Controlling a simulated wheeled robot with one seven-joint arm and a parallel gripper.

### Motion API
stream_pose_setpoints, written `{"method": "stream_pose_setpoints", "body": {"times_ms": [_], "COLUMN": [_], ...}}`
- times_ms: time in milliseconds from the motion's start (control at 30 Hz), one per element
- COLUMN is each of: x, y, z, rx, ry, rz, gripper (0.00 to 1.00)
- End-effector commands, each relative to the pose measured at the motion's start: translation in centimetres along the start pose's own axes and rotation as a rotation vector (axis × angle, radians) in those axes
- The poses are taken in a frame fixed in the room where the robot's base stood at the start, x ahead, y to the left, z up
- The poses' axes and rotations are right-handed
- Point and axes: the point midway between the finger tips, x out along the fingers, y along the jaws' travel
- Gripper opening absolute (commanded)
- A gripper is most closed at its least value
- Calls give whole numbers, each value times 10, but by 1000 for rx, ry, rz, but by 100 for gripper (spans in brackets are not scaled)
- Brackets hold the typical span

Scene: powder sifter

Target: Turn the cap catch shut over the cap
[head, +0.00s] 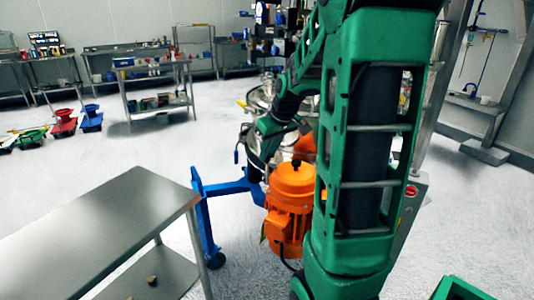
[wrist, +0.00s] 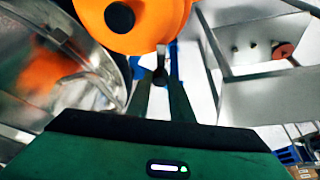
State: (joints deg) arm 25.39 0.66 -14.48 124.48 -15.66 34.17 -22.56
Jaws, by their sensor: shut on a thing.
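In the wrist view my gripper (wrist: 161,80) points away from the camera, its two green fingers close together. Between the fingertips is a small dark piece with a rounded end (wrist: 160,62), which looks like the cap catch. The cap itself I cannot make out; the fingers and the orange body may hide it. The shiny steel drum of the sifter (wrist: 100,70) curves along the left of my fingers. In the head view my arm covers much of the sifter, and the fingertips and catch cannot be seen there.
An orange motor (head: 290,198) with a black knob stands by my arm; its round orange top (wrist: 130,22) is just beyond my fingertips. A blue wheeled frame (head: 204,215) stands left of it. A steel table (head: 110,225) fills the lower left. Open floor lies behind.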

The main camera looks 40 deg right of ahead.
Motion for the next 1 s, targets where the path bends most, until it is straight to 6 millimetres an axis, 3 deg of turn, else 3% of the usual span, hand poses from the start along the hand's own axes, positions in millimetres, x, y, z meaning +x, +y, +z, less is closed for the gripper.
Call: {"method": "stream_pose_setpoints", "body": {"times_ms": [333,367,433,767,1000], "x": [2,2,2,-2,-32], "y": [-2,-2,-2,0,0], "z": [3,3,3,1,0], "rx": [-1,-1,0,0,-1], "ry": [-9,-9,-8,-3,0], "rz": [-6,-6,-5,-1,0], "gripper": [0,25,38,38,38]}}
